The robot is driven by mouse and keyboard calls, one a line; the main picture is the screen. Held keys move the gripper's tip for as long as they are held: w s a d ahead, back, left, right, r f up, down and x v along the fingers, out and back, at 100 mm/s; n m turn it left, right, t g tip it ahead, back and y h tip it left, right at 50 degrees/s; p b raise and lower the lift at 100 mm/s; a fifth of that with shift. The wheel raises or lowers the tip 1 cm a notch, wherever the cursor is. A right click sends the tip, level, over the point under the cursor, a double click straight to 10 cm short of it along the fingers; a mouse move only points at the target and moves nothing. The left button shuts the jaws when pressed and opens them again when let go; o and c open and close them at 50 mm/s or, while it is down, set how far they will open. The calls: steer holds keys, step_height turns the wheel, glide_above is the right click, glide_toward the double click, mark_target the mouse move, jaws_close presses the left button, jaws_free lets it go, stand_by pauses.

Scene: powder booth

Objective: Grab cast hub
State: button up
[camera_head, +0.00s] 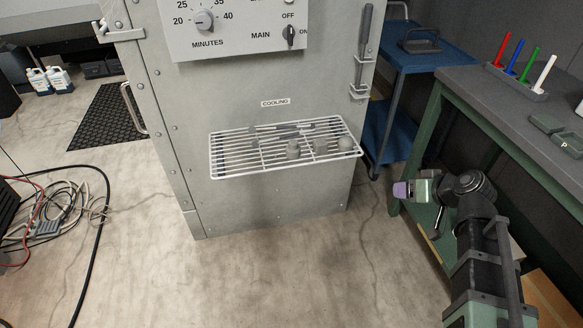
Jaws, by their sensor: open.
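A white wire rack (216,160) sticks out from the front of a grey cabinet, under a "COOLING" label. Several small grey metal parts lie on it. One rounded grey part (293,149) sits near the front middle, with another grey part (320,146) and a third (345,144) to its right. Flatter grey pieces lie behind them. I cannot tell which one is the cast hub. My gripper (403,189) is at the right, beyond the rack's right end and apart from it. It is open and touches none of the rack parts; its fingers look small here.
The grey cabinet (270,210) stands behind and below the rack. A green-framed bench (500,110) with coloured pens stands close to my arm at right. A blue cart (425,55) is behind. Cables (60,210) lie on the left floor; the front floor is clear.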

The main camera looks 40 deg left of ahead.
steer(key=w+a+f+n+t+y+b, duration=0.1)
steer(key=a+f+n+y+b, duration=0.25)
steer(key=a, duration=0.65)
steer(key=a+f+n+y+b, duration=0.1)
steer(key=a+f+y+b, duration=0.1)
steer(key=a+f+b, duration=0.5)
steer(key=t+y+b, duration=0.2)
steer(key=y+b, duration=0.1)
steer(key=b, duration=0.1)
glide_toward(296, 146)
steer(key=a, duration=0.1)
steer(key=x, duration=1.1)
steer(key=shift+w, duration=0.2)
steer(key=shift+d, duration=0.15)
steer(key=c, duration=0.8)
